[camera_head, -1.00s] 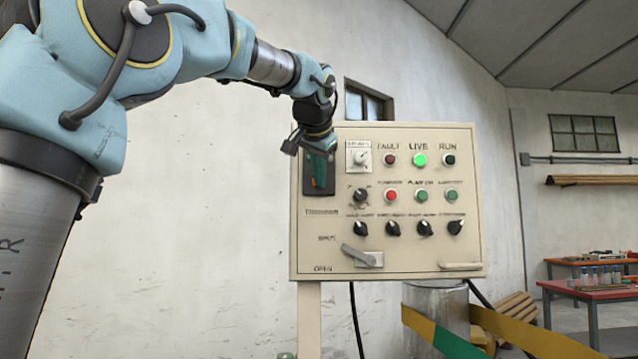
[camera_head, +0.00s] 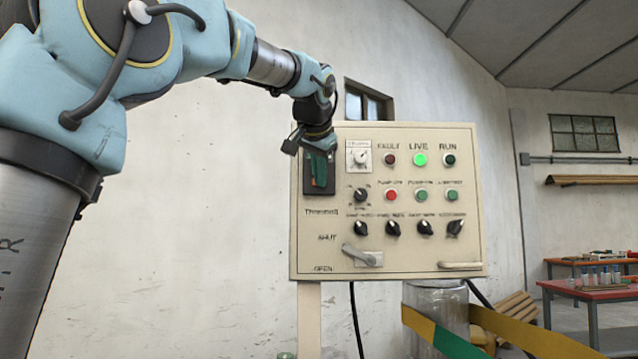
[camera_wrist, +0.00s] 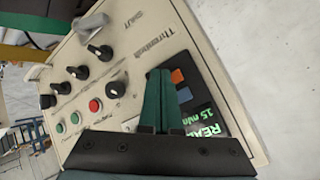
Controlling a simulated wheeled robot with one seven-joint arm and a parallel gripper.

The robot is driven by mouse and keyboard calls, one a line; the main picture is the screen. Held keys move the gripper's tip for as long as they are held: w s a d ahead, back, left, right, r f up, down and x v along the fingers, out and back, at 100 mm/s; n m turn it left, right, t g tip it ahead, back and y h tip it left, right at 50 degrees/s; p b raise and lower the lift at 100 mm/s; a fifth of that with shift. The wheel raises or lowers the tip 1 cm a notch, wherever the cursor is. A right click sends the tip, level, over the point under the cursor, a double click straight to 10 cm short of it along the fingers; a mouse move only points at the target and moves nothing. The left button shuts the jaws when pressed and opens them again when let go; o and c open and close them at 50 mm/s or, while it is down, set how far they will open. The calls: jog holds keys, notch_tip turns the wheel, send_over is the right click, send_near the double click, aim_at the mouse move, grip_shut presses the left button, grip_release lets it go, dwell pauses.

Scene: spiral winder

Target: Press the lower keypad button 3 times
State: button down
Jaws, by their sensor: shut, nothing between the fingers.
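The keypad (camera_head: 307,185) is a dark panel at the upper left of the beige control box, mostly covered by my gripper in the head view. In the wrist view the keypad (camera_wrist: 205,88) shows green display text, a blue button (camera_wrist: 184,95) and an orange button (camera_wrist: 178,76). The orange one is nearer the Threshold label, so it is the lower. My gripper (camera_head: 319,187) is shut and empty, its green fingers over the keypad. In the wrist view its fingertips (camera_wrist: 160,71) appear beside the orange button; I cannot tell whether they touch anything.
The control box (camera_head: 400,262) also carries a lit green LIVE lamp (camera_head: 420,160), a red button (camera_head: 391,195), several black knobs and a SHUT/OPEN lever (camera_head: 358,254). A red table (camera_head: 600,290) stands far right. The wall left of the box is clear.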

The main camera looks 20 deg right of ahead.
jog(key=shift+w, duration=0.1)
dwell(0.4)
jog(key=shift+w+d+p, duration=0.2)
jog(key=shift+w+p, duration=0.05)
jog(key=shift+p, duration=0.1)
jog(key=shift+w+d+p, duration=0.15)
jog(key=shift+w+p, duration=0.15)
jog(key=shift+w, duration=0.1)
dwell(0.6)
dwell(0.3)
jog(key=shift+s+a+b, duration=0.35)
jog(key=shift+s+b, duration=0.1)
jog(key=shift+s, duration=0.3)
jog(key=shift+s+a+b, duration=0.35)
jog(key=shift+s, duration=0.4)
jog(key=shift+s+a+b, duration=0.35)
jog(key=shift+s, duration=0.45)
jog(key=shift+s+a+b, duration=0.35)
jog(key=shift+s, duration=0.4)
dwell(0.8)
